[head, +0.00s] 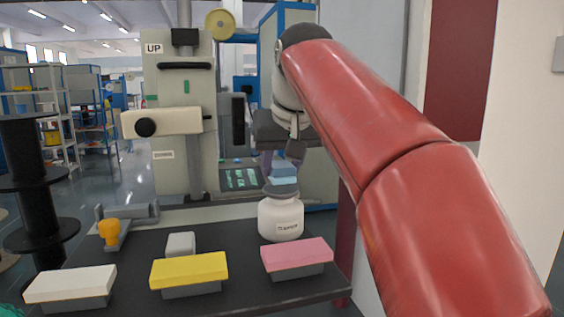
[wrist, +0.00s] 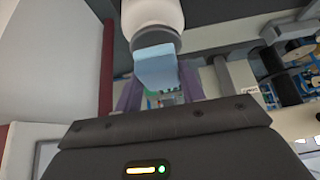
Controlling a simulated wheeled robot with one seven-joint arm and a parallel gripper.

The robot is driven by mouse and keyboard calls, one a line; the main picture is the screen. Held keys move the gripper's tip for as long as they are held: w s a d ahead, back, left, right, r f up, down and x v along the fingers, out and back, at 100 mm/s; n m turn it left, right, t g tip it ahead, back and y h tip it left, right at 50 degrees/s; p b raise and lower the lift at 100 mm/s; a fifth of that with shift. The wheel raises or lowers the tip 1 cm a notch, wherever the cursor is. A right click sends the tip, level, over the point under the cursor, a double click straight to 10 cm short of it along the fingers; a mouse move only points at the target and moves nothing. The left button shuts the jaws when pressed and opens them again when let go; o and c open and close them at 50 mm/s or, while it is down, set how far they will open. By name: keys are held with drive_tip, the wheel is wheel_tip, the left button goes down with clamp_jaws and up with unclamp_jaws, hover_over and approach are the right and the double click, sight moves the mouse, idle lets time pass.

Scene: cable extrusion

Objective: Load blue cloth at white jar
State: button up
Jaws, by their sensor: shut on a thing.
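The blue cloth (head: 284,172) is a small light-blue folded block, held just above the white jar. It also shows in the wrist view (wrist: 155,66), between the purple fingers. The white jar (head: 281,219) is a squat white pot with a label and a grey top, standing at the back right of the dark table. My gripper (head: 272,165) is above the jar, shut on the blue cloth. In the wrist view my gripper (wrist: 160,95) has one finger on either side of the cloth. Whether the cloth touches the jar's top I cannot tell.
White (head: 71,284), yellow (head: 189,269) and pink (head: 297,254) cloths lie on grey holders along the front of the dark table (head: 235,297). A small grey block (head: 180,243) and an orange-knobbed part (head: 109,230) sit left. A beige machine (head: 180,110) stands behind.

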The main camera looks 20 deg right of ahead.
sight(279, 162)
drive_tip(key=shift+r+p, duration=0.95)
drive_tip(key=shift+r, duration=1.7)
